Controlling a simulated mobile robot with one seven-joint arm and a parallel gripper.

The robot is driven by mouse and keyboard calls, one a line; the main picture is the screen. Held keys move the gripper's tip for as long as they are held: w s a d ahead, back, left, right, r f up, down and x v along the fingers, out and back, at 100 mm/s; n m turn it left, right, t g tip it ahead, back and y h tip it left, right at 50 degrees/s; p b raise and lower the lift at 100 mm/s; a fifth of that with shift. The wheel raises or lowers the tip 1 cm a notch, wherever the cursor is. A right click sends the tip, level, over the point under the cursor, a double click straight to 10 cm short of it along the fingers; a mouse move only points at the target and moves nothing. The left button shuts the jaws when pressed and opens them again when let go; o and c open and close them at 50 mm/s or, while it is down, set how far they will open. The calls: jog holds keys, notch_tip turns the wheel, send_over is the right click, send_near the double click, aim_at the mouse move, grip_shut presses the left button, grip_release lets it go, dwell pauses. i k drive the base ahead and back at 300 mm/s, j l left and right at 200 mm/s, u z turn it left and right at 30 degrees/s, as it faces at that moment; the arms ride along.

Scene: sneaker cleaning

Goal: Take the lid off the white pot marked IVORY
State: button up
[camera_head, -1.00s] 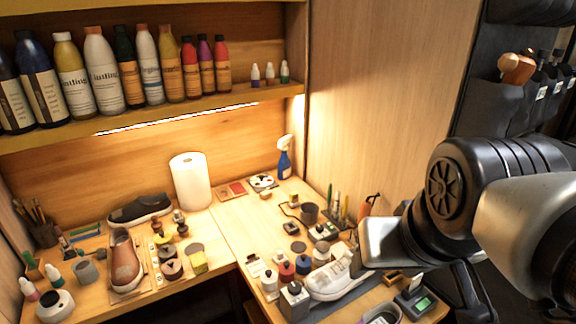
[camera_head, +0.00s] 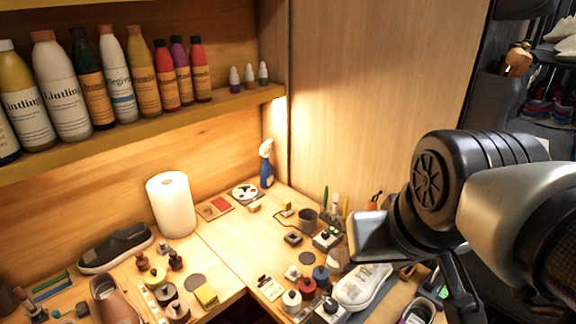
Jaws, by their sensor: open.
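A white pot (camera_head: 291,301) with a dark-topped lid stands at the front of the right-hand bench, beside a red pot (camera_head: 306,288) and a blue pot (camera_head: 321,276). Its lettering is too small to read, so I cannot confirm IVORY. A smaller pale pot (camera_head: 293,273) stands just behind. The white pot's lid appears to be on. My arm fills the right of the picture, its near links right of the pots and apart from them. I cannot make out my gripper's fingers.
A white sneaker (camera_head: 362,287) lies right of the pots, with a pale dark-knobbed container (camera_head: 331,309) in front of it. A paper towel roll (camera_head: 171,205) and a blue spray bottle (camera_head: 266,164) stand at the back. Bare bench (camera_head: 232,245) lies left of the pots.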

aim_at(292, 298)
jog(key=j+z, duration=0.1)
jog(key=j, duration=0.2)
jog(key=k+l+u, duration=0.45)
jog(key=l, duration=0.25)
jog(key=k+u, duration=0.2)
jog(key=k, duration=0.35)
jog(key=k+j+z, duration=0.1)
jog(key=j+z, duration=0.15)
jog(key=i+j+z, duration=0.15)
jog(key=z, duration=0.2)
jog(key=i+j+z, duration=0.1)
jog(key=j+z, duration=0.25)
jog(key=i+j+z, duration=0.1)
jog(key=z, duration=0.2)
jog(key=i+j+z, duration=0.1)
jog(key=j, duration=0.35)
jog(key=i+j, duration=0.1)
jog(key=j, duration=0.4)
jog(key=i+j+z, duration=0.15)
jog(key=j, duration=0.75)
jog(key=i+z, duration=0.05)
